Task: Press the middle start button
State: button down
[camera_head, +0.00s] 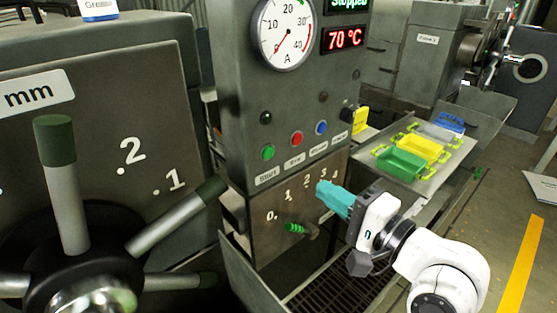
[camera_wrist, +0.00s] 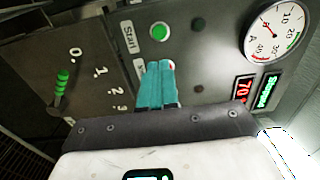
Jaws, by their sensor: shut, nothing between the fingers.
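The control panel (camera_head: 240,85) stands in the middle of the head view. Its green button (camera_head: 268,152) sits above the label "Start" (camera_head: 267,177), left of a red button (camera_head: 297,139) and a blue button (camera_head: 321,128). My gripper (camera_head: 322,188) has teal fingers, shut and empty, below and right of the buttons in the head view. In the wrist view the green button (camera_wrist: 159,31) is clear beyond the fingertips (camera_wrist: 160,65), with its "Start" label (camera_wrist: 129,37) beside it. The fingers cover most of the red button. I see no contact with the green button.
A dial gauge (camera_head: 285,33) and a red "70 °C" display (camera_head: 343,39) sit above; another reads "Stopped" (camera_head: 348,4). A green-handled lever (camera_head: 295,228) juts out below the buttons. A large spoked handwheel (camera_head: 90,265) stands left. Coloured bins (camera_head: 402,163) lie right.

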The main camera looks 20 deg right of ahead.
jog(key=shift+w+b, duration=0.95)
jog(key=shift+b, duration=1.55)
jog(key=p, duration=0.3)
send_near(268, 152)
jog(key=x, duration=0.7)
jog(key=shift+d+f, duration=0.15)
jog(key=shift+f, duration=0.1)
jog(key=shift+w+a+r+p, duration=0.25)
jog(key=shift+w+p, duration=0.15)
jog(key=shift+w, duration=0.2)
jog(key=shift+s, duration=0.1)
